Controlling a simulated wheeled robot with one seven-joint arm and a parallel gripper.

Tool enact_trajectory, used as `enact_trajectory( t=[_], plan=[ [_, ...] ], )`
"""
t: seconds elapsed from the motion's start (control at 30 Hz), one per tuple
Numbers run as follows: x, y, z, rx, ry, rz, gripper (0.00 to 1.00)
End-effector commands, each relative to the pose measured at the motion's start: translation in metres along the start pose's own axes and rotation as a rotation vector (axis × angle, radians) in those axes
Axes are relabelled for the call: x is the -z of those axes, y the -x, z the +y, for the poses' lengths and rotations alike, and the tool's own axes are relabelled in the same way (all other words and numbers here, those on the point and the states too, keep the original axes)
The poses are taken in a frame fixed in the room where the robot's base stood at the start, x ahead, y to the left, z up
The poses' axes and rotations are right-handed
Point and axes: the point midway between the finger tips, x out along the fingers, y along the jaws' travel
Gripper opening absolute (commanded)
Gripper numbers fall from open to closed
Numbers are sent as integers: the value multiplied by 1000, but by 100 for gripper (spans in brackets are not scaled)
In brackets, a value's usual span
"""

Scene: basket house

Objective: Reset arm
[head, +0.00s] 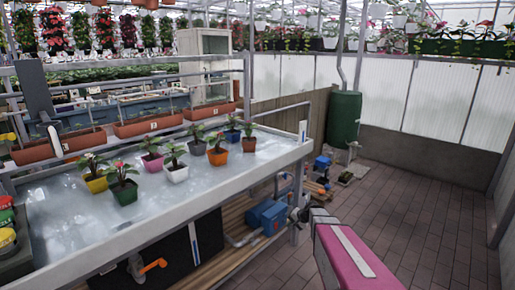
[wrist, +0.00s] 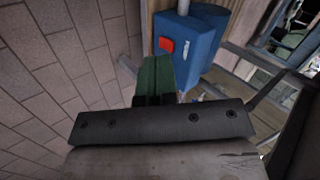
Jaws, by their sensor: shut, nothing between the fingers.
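My gripper (wrist: 158,75) shows in the wrist view with its green fingers together, shut and empty. Behind the fingers in that view is a blue box with a red button (wrist: 168,46); the fingers overlap its lower edge in the picture, and I cannot tell the gap. In the head view my pink arm link rises from the lower right, over the brick floor and to the right of the potting table (head: 70,215). The gripper's fingers are not clear in the head view.
Several potted plants stand on the table, among them a green pot (head: 124,192) and an orange pot (head: 217,156). Under the table are a wooden shelf (head: 225,262) and a blue box (head: 267,216). A green barrel (head: 343,118) stands at the back. The brick floor (head: 425,215) at right is clear.

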Motion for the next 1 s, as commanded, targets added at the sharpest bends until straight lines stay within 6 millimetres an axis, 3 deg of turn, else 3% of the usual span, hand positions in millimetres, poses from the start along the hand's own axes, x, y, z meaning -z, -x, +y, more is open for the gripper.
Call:
enact_trajectory(
  t=[0.03,0.2,0.3,0.4,0.6,1.0],
  plan=[
    [-37,22,-5,-57,62,-32,0],
    [-120,78,0,-290,261,-138,0],
    [-158,112,7,-427,358,-185,0],
    [-183,140,14,-538,426,-217,0],
    [-200,165,20,-648,485,-241,0],
    [-200,165,21,-655,488,-242,0]
  ],
)
